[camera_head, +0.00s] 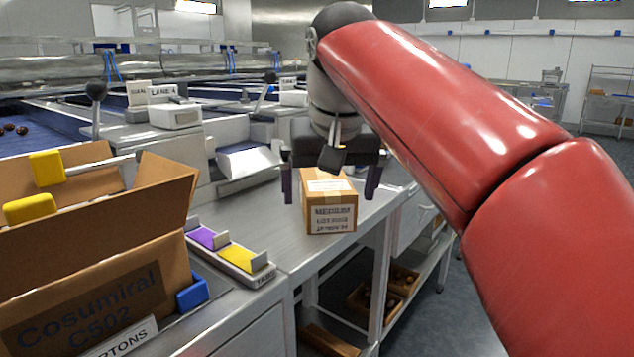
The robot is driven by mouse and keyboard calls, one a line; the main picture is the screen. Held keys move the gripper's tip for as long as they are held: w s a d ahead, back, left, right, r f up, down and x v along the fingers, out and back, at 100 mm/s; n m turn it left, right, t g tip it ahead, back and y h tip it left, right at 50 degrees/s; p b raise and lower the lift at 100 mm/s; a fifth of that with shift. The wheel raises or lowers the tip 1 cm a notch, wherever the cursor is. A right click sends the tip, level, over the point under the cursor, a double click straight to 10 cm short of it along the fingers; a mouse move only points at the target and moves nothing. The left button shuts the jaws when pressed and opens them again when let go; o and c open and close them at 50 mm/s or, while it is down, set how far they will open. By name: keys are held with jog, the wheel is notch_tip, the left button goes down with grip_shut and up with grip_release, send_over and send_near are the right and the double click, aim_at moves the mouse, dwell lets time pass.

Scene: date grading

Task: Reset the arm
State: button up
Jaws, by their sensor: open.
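My red arm reaches in from the right of the head camera view and bends down at a grey wrist. My gripper (330,185) points down, with one dark finger on each side of a small taped cardboard box. The fingers are spread wider than the box, with a visible gap on each side. The small box (331,217) is closed, carries a printed label, and stands upright on the steel bench (283,230). The box's far side is partly hidden by the gripper.
An open carton (90,270) marked Cosumiral stands at the left, with yellow-ended items at its top. A tray with purple and yellow blocks (228,253) lies between it and the small box. Grading machinery (175,116) stands behind. Floor (455,300) shows at the right.

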jog(key=s+d+f, duration=0.9)
jog(key=s+f, duration=0.1)
jog(key=f, duration=0.2)
jog(key=shift+s+f+m+t+h, duration=0.2)
jog(key=shift+f+m+t+h, duration=0.1)
jog(key=shift+f+m+h, duration=0.1)
jog(key=shift+m, duration=0.3)
jog(key=s+d+f, duration=0.1)
jog(key=s+f, duration=0.1)
jog(key=f, duration=0.2)
jog(key=s+d+f, duration=0.2)
jog(key=s+f, duration=0.1)
jog(key=f, duration=0.1)
jog(key=s+d+f, duration=0.1)
jog(key=s+f, duration=0.2)
jog(key=f, duration=0.1)
jog(key=shift+d+f, duration=0.25)
jog(key=shift+f, duration=0.1)
